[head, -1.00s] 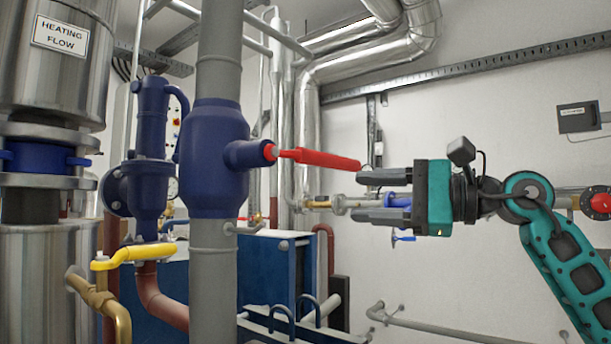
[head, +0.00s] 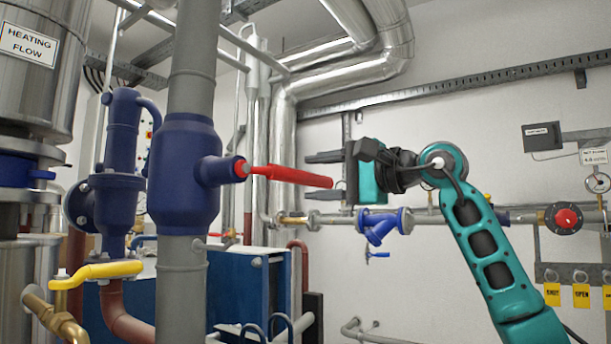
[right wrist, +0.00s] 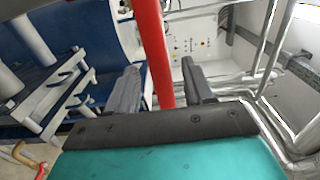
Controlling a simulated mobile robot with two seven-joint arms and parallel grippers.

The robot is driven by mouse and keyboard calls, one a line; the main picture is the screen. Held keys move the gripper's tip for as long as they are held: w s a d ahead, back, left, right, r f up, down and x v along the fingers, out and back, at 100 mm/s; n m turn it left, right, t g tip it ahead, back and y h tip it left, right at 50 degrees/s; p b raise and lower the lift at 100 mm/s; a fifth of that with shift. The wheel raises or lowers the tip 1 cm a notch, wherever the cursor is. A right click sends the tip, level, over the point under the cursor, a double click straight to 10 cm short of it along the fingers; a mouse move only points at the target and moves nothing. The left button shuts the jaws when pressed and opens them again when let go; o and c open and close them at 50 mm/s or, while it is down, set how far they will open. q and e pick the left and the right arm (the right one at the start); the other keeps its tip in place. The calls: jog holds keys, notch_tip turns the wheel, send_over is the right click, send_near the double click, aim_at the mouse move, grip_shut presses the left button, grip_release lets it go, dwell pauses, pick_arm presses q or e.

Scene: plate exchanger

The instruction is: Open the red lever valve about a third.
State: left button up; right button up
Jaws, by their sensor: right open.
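The red lever (head: 290,175) sticks out to the right from the blue valve body (head: 185,175) on the grey vertical pipe, tilting slightly down toward its tip. My right gripper (head: 325,175) is open at the lever's free end, its fingers pointing left, one above and one below the lever's level. In the right wrist view the red lever (right wrist: 152,50) runs down between the two open fingers (right wrist: 160,85). I cannot tell from the frames whether either finger touches it. My left gripper is not in view.
A yellow-handled valve (head: 105,270) sits at lower left, beside the steel vessel labelled heating flow (head: 35,50). A blue strainer (head: 383,225) and a horizontal pipe (head: 480,215) run along the wall behind my right arm. A blue cabinet (head: 235,290) stands below the lever.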

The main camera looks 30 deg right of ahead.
aim_at(310, 178)
jog(key=shift+x, duration=1.5)
grip_shut()
